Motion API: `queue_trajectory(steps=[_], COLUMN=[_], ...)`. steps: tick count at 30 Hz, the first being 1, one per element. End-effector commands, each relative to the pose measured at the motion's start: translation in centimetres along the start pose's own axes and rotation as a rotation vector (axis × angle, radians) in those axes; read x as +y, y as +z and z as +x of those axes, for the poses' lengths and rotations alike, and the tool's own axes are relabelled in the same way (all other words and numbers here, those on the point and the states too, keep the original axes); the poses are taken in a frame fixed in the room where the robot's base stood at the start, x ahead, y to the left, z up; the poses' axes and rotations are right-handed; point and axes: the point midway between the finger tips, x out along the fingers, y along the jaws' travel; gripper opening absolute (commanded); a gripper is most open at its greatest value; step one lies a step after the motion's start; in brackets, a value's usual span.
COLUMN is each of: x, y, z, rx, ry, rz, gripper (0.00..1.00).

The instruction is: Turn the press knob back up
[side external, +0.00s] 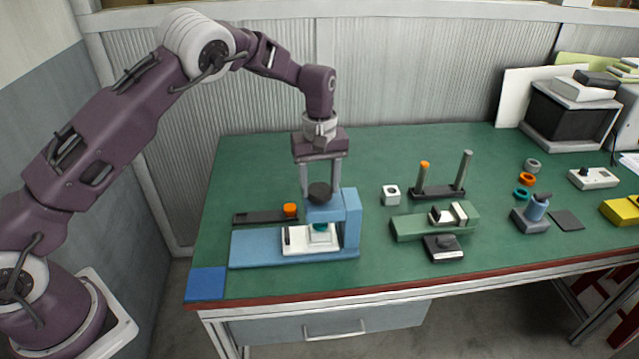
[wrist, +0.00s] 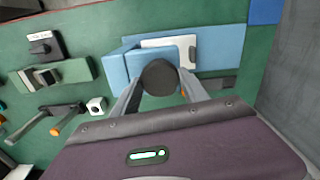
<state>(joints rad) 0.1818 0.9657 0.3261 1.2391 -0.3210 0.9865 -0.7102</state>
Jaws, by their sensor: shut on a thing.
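The press is a light blue frame with a flat base (side external: 262,249) and an upright column (side external: 352,215) at its right end. Its dark round knob (side external: 319,191) sits on top of the arm; it also shows in the wrist view (wrist: 159,77). My gripper (side external: 320,188) points down over the press with its two fingers on either side of the knob, shut on it. In the wrist view the fingertips (wrist: 159,80) flank the knob. A white plate (side external: 296,240) lies on the base, with a teal piece (side external: 320,228) under the press arm. The knob's turn angle cannot be read.
A blue mat (side external: 206,284) marks the front left corner.

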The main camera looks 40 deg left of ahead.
Motion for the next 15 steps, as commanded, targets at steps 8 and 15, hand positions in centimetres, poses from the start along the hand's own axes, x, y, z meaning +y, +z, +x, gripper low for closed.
queue_trajectory(steps=[8, 15], x=[-0.02, -0.01], y=[0.07, 0.07], z=[-0.01, -0.01], rx=[-0.002, -0.002], ry=[-0.002, -0.001], rz=[-0.053, -0.061], gripper=[0.11, 0.11])
